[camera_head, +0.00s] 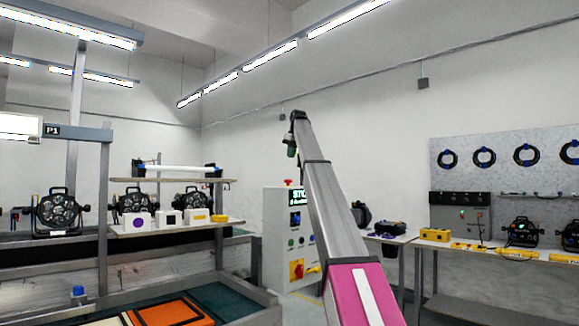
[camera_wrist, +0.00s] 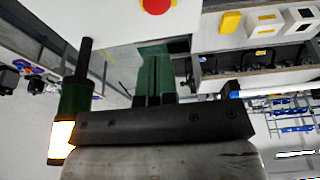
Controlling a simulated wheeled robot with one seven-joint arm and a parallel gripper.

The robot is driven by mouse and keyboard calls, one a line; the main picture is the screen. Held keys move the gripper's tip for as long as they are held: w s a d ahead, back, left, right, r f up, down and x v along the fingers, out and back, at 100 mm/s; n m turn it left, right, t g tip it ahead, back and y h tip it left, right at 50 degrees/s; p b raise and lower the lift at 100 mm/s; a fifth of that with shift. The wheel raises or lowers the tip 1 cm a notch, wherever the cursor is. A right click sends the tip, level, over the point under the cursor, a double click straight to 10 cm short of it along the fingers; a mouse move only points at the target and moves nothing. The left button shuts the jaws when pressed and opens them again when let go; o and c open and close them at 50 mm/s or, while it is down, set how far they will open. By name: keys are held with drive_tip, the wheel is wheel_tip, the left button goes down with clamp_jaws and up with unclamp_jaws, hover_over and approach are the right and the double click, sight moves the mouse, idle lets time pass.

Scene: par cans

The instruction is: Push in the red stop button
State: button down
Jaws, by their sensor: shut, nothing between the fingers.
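The red stop button (camera_wrist: 156,4) shows as a red disc on a yellow base, cut by the top edge of the wrist view. It sits on a pale cabinet face. In the head view the white control cabinet (camera_head: 273,240) stands left of my arm, with a red-and-yellow control (camera_head: 297,269) low on its front. My gripper (camera_wrist: 153,62) is shut and empty, its green fingers together, apart from the button. In the head view my gripper (camera_head: 291,150) is small and dark, above the cabinet's top.
A shelf (camera_head: 160,231) with small boxes and stage lamps is left of the cabinet. A workbench (camera_head: 500,257) with yellow tools stands right, under a pegboard (camera_head: 465,155) with coiled cables. An orange-lined tray (camera_head: 170,311) is at the front left. Open air surrounds my gripper above the cabinet.

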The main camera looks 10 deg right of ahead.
drive_tip(key=shift+v, duration=1.5)
